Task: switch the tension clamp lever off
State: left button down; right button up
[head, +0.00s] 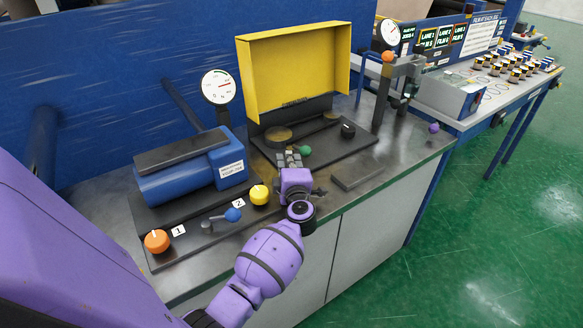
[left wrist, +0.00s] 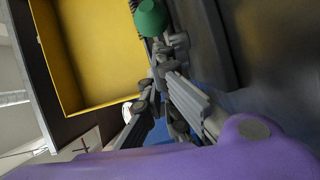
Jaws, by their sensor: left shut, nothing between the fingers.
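A lever with a green ball knob (head: 305,150) stands on the dark machine plate under the raised yellow cover; no readable label names it as the tension clamp lever. The knob also shows in the left wrist view (left wrist: 151,17), at the top, just beyond the fingers. My left gripper (head: 290,158) is shut and empty, close to the knob on its near left side. I cannot tell whether they touch. The gripper partly hides the plate around the lever. Another lever with a blue ball (head: 232,214) lies nearer, between the orange and yellow knobs. My right gripper is not in view.
The yellow cover (head: 295,70) stands open behind the green knob. A blue motor (head: 190,180) and a dial gauge (head: 218,87) stand left. An orange knob (head: 157,241) and a yellow knob (head: 259,195) sit in front. A dark block (head: 357,176) lies right of the gripper.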

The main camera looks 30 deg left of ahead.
pick_arm(q)
jog(key=shift+w+a, duration=0.35)
jog(key=shift+w, duration=0.05)
jog(key=shift+w+d+f+n+g+y, duration=0.1)
jog(key=shift+w+d+n+g+y, duration=0.1)
jog(key=shift+n+g+y, duration=0.1)
